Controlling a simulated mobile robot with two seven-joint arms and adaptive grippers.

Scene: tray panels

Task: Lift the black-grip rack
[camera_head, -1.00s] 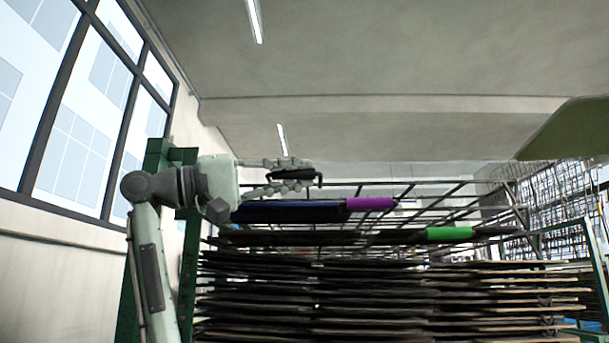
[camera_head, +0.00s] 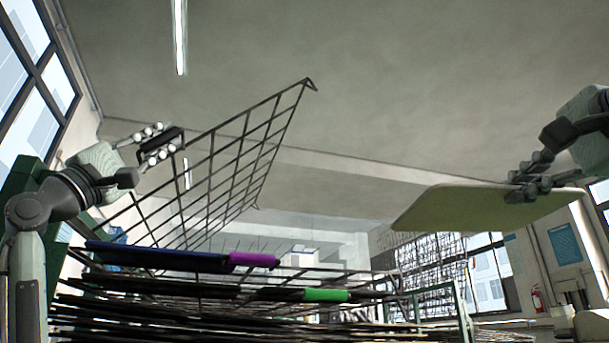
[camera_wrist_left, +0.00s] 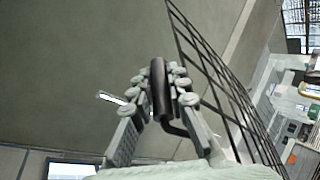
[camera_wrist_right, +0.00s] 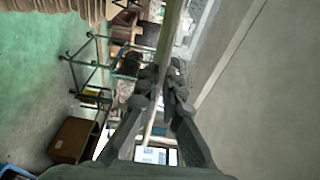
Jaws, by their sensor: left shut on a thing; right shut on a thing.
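The black-grip rack (camera_head: 235,160) is a dark wire grid, raised and steeply tilted above the stack at the left of the head view. Its black grip (camera_head: 163,139) is between the fingers of my left gripper (camera_head: 158,145), which is shut on it. In the left wrist view the grip (camera_wrist_left: 160,88) stands between the fingertips, with the grid (camera_wrist_left: 232,88) to the right. My right gripper (camera_head: 530,184) is shut on the edge of a pale green panel (camera_head: 465,212), held tilted at the right. The right wrist view shows this panel edge-on (camera_wrist_right: 170,40).
Below the raised rack are a rack with a purple grip (camera_head: 253,260) and one with a green grip (camera_head: 326,295). Several dark layers (camera_head: 190,325) are stacked beneath. A green post (camera_head: 28,178) stands at the left. The space between the raised rack and the panel is open.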

